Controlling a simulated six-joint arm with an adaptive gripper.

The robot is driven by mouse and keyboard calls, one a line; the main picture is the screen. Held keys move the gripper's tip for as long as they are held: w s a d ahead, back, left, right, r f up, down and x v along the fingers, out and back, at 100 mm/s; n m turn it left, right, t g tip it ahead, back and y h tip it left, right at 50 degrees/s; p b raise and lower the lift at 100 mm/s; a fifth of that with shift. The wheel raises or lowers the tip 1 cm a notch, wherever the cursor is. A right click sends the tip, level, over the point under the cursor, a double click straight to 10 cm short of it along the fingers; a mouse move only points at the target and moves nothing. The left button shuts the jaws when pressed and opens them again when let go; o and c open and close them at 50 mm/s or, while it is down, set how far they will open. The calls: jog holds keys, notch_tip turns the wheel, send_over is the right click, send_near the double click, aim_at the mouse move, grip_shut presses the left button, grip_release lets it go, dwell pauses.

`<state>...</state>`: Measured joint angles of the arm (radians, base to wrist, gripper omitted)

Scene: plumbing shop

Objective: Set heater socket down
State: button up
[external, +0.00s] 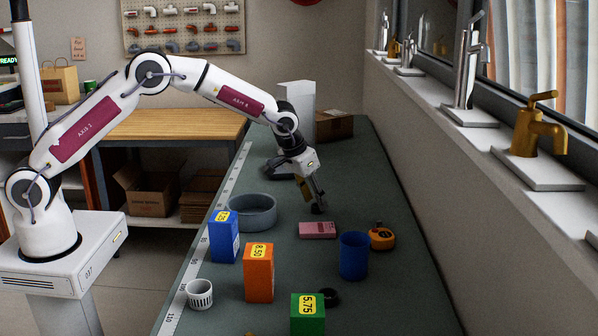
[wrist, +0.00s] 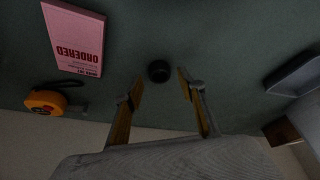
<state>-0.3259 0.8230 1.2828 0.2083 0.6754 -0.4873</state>
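A small black round piece, which I take to be the heater socket (wrist: 158,71), sits on the dark green bench top in the wrist view. In the external view the dark piece (external: 317,210) is just below my fingertips. My gripper (wrist: 160,80) has its two yellowish fingers spread apart, one on each side of the socket, with a visible gap on both sides. In the external view my gripper (external: 314,200) points down, low over the bench. The socket's underside is hidden, but it appears to rest on the bench.
A pink "ORDERED" pad (external: 317,230) and an orange tape measure (external: 381,237) lie close by. A blue cup (external: 354,256), grey bowl (external: 252,211), blue box (external: 224,236), orange box (external: 259,272) and green box (external: 308,314) stand nearer. A grey tray (wrist: 295,74) lies to one side.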

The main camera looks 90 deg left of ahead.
jog(key=v, duration=1)
jog(key=shift+r, duration=0.3)
jog(key=shift+d, duration=0.1)
dwell(0.4)
jog(key=s+d+r+m+t+h, duration=0.1)
jog(key=s+d+r+m, duration=0.1)
jog(key=s+d+r, duration=0.6)
jog(key=s+d+r+m, duration=0.2)
jog(key=s+d+r, duration=0.4)
jog(key=s, duration=0.4)
jog(key=s+d+f+m, duration=0.1)
jog(key=s+d, duration=0.2)
jog(key=s, duration=0.5)
jog(key=s+d+f+m+h, duration=0.1)
jog(key=s+d, duration=0.2)
jog(key=s, duration=0.4)
jog(key=s+d+f+m+t, duration=0.1)
jog(key=s+d, duration=0.2)
jog(key=s, duration=0.5)
jog(key=shift+s+d+f+m+h, duration=0.3)
jog(key=shift+d+m+h, duration=0.05)
jog(key=shift+m+h, duration=0.05)
dwell(1.7)
